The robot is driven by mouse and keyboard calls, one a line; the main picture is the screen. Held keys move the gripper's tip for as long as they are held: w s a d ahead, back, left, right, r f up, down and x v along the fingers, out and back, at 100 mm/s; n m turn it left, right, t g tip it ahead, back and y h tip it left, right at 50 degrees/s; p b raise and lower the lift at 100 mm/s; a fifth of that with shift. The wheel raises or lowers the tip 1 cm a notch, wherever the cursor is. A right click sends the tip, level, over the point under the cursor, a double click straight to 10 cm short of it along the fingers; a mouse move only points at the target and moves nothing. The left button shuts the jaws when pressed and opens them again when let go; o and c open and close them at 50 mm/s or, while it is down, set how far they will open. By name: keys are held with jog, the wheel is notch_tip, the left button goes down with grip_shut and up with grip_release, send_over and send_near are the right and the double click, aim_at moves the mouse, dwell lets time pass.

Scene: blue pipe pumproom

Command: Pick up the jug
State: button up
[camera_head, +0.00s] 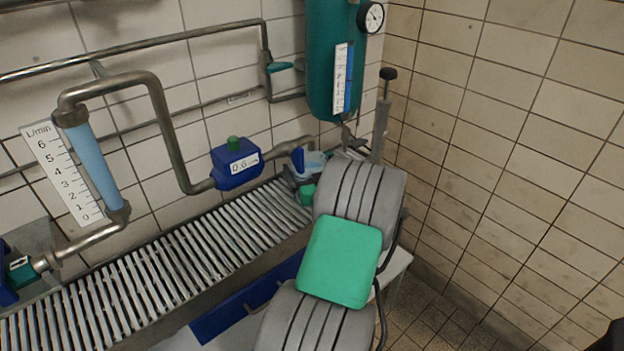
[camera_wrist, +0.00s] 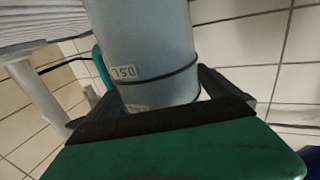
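The jug (camera_wrist: 150,45) is pale blue-grey, with dark bands and a small "0.5L" label, and fills the upper middle of the wrist view. In the head view the light blue jug (camera_head: 312,161) is small and partly hidden behind my arm, by the far end of the grating. My gripper (camera_wrist: 160,85) has its dark fingers on either side of the jug's body, both very close to it. Whether both fingers press on it is not clear. A teal curved piece (camera_wrist: 101,67) shows beside the jug, partly hidden.
The slatted metal grating (camera_head: 170,265) runs along the tiled wall. Above it are steel pipes, a blue meter box (camera_head: 237,163) and a light blue flow tube (camera_head: 93,165). A teal tank (camera_head: 332,60) with a gauge hangs near the corner. The floor at right is clear.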

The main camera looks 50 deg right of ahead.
jog(key=c, duration=1.8)
jog(key=shift+r, duration=0.1)
jog(key=shift+c, duration=0.5)
jog(key=shift+r, duration=0.1)
